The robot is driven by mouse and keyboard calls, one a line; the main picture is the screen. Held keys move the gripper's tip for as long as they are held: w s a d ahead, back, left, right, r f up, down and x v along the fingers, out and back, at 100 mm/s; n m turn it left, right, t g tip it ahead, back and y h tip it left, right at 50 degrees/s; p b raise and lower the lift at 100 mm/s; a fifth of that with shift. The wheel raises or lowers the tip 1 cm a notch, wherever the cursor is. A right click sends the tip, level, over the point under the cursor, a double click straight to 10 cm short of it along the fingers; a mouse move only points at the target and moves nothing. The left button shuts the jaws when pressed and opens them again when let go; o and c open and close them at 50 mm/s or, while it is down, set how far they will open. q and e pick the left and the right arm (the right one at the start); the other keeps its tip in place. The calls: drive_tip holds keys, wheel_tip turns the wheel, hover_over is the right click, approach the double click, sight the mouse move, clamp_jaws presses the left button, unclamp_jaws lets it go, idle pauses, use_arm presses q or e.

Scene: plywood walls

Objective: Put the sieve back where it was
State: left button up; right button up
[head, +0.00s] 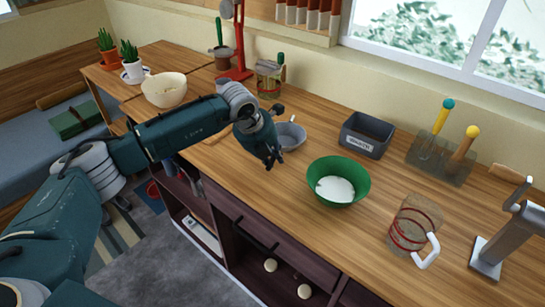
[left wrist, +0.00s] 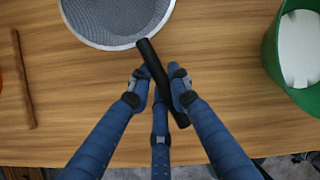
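The sieve, a grey mesh bowl with a light rim (left wrist: 118,20) and a black handle, lies on the wooden counter. In the head view the sieve (head: 291,135) shows just behind and right of my left gripper (head: 270,160). In the left wrist view the fingers of my left gripper (left wrist: 160,85) are on either side of the black handle, with a third finger below. The handle slants between the fingertips; whether they press on it I cannot tell. My right gripper is not in view.
A green bowl (head: 338,168) with white contents stands right of the sieve. A grey box (head: 366,136), a glass jug (head: 410,222) and a grey stand (head: 505,235) are further right. A cream bowl (head: 164,98) is at the left. A wooden stick (left wrist: 24,80) lies left of the sieve.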

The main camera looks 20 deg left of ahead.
use_arm(q)
drive_tip(key=shift+o, duration=0.5)
drive_tip(key=shift+f, duration=0.1)
drive_tip(key=shift+s+r, duration=0.1)
drive_tip(key=shift+r, duration=0.2)
drive_tip(key=b+v, duration=0.3)
drive_tip(key=v, duration=0.8)
drive_tip(key=shift+s+r, duration=0.2)
drive_tip(key=shift+a+f, duration=0.1)
